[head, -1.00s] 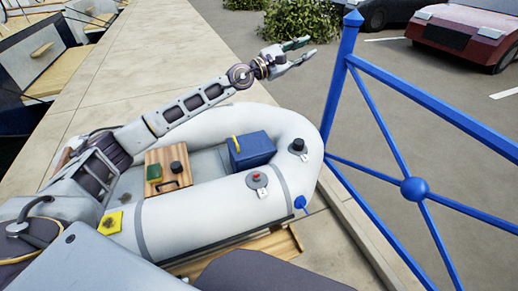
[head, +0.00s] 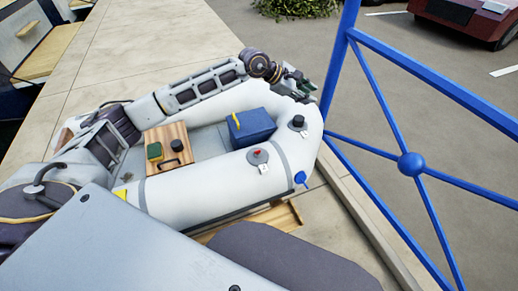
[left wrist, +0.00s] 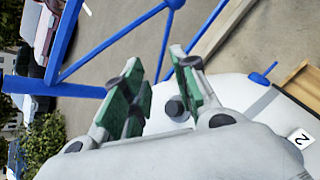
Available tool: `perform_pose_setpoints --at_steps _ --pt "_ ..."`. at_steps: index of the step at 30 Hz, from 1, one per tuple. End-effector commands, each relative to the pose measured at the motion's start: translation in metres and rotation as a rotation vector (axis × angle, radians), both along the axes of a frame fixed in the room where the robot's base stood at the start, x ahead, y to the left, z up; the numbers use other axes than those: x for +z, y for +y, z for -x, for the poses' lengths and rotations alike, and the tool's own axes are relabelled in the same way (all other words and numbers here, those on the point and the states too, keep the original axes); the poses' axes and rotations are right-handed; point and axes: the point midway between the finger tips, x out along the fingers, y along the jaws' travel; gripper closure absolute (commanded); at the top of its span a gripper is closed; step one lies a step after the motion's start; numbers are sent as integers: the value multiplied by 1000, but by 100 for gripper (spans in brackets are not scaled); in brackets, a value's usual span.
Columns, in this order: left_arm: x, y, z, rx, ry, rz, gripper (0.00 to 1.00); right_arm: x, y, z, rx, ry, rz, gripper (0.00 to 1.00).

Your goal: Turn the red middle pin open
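The red middle pin (head: 257,153) stands on a dark grey round valve base on the near tube of the grey inflatable boat (head: 190,200). It looks upright, but its turn is too small to read. I do not see it in the left wrist view. My left gripper (head: 304,86) is over the bow end, beyond the black-capped valve (head: 298,121) and well apart from the red pin. In the left wrist view my left gripper (left wrist: 160,88) is open and empty, its green pads spread. The black cap (left wrist: 177,108) shows beyond and between the fingers. My right gripper is out of view.
A blue box (head: 252,125) and a wooden case (head: 170,148) sit inside the boat. A blue fitting (head: 300,178) sticks out at the bow. A blue railing (head: 345,60) stands close to the right. A white tag marked 2 (left wrist: 300,138) shows in the wrist view.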

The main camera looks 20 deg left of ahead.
Motion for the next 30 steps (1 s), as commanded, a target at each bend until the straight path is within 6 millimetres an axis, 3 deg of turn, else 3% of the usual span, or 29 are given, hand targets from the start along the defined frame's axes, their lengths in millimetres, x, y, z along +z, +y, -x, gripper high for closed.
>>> perform_pose_setpoints --at_steps 15,30 --pt "-61 53 41 155 348 -248 71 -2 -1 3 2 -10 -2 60" --pt "-89 117 91 442 676 -463 71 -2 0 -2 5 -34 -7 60"
